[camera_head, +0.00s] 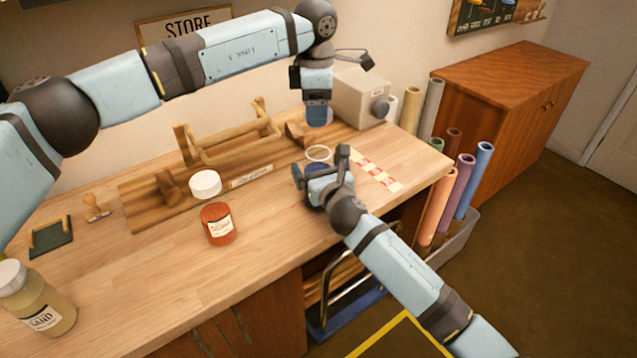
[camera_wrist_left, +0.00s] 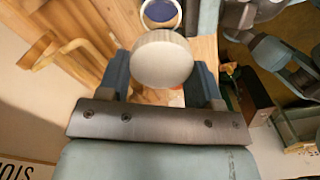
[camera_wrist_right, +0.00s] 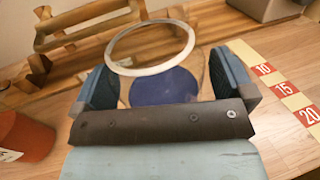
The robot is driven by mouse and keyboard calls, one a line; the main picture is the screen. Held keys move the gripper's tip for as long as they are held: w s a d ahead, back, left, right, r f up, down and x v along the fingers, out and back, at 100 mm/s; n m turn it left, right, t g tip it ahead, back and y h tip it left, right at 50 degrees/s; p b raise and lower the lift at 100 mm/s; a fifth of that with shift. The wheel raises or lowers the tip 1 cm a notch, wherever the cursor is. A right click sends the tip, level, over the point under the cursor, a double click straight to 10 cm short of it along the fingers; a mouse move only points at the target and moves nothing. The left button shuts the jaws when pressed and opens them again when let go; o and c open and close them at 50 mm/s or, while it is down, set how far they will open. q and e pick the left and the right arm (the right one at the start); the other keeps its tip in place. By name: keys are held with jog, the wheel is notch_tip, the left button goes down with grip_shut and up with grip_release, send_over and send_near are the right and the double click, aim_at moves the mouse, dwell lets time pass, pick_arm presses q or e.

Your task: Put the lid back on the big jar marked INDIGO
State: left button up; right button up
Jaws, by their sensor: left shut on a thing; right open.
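A clear jar with dark blue contents and a pale open rim (camera_head: 318,153) stands on the table; no INDIGO label is readable. In the right wrist view its rim (camera_wrist_right: 118,54) and blue fill (camera_wrist_right: 160,88) show between the fingers. My right gripper (camera_head: 322,168) is open, one finger on each side of the jar. My left gripper (camera_head: 318,121) is shut on a round whitish lid (camera_wrist_left: 162,58), held above and apart from the jar. In the left wrist view the jar's opening (camera_wrist_left: 160,12) shows just beyond the lid.
An orange jar (camera_head: 218,226) stands left of the blue jar, with a white lid (camera_head: 205,183) behind it. A wooden rack (camera_head: 235,140) and a grey box (camera_head: 360,97) stand behind. A red-and-white scale strip (camera_head: 378,173) lies right. A SAND jar (camera_head: 38,300) is front left.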

jog(key=c, duration=1.3)
pick_arm(q)
jog(key=shift+f, duration=2.5)
jog(key=shift+f, duration=0.85)
jog(key=shift+f, duration=0.6)
